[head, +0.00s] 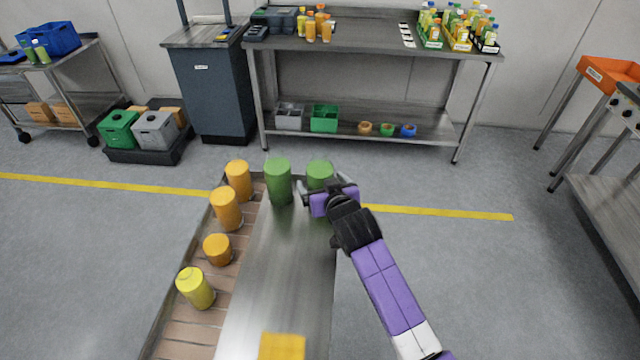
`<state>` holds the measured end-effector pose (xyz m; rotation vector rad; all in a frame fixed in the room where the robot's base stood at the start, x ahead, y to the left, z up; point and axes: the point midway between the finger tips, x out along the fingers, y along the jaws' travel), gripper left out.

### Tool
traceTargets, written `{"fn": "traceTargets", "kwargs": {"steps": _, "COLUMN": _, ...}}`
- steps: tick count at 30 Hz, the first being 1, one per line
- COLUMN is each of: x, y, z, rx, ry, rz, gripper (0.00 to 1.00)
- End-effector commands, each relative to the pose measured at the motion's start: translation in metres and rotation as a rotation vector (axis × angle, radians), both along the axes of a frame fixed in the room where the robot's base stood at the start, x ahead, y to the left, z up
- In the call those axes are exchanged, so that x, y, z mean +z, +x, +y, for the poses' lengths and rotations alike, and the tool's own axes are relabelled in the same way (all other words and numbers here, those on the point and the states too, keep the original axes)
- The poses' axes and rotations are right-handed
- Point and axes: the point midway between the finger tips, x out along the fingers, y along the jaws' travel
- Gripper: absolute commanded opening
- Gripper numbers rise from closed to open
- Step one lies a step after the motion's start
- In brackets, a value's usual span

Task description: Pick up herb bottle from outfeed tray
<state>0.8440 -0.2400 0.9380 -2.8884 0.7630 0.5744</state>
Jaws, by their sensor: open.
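Two green bottles, which look like the herb ones, stand upright at the far end of the metal outfeed tray (285,275). The left green bottle (278,183) stands free. The right green bottle (320,172) is partly hidden behind my gripper (322,188). My gripper is open, right at the right green bottle on its near side. I cannot tell whether the fingers touch it or reach around it.
Orange bottles (227,209) and a yellow bottle (196,288) stand on the brown slatted strip (184,336) at left. A yellow-orange block (282,346) is at the tray's near end. A workbench (375,40) with bottles stands behind, across open floor.

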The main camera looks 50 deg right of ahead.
Motion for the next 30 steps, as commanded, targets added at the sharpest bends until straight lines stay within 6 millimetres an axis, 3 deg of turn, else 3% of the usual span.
{"fn": "traceTargets", "kwargs": {"steps": 4, "x": -0.0055, "y": 0.0122, "z": -0.0068, "rx": 0.0, "ry": 0.0, "rz": 0.0, "gripper": 0.9}}
{"fn": "traceTargets", "kwargs": {"steps": 13, "x": -0.008, "y": 0.0144, "z": -0.0078, "rx": 0.001, "ry": 0.0, "rz": 0.0, "gripper": 0.88}}
{"fn": "traceTargets", "kwargs": {"steps": 26, "x": -0.0078, "y": 0.0142, "z": -0.0076, "rx": 0.001, "ry": 0.0, "rz": 0.0, "gripper": 0.04}}
{"fn": "traceTargets", "kwargs": {"steps": 30, "x": -0.0053, "y": 0.015, "z": -0.0079, "rx": 0.001, "ry": -0.002, "rz": -0.005, "gripper": 0.0}}
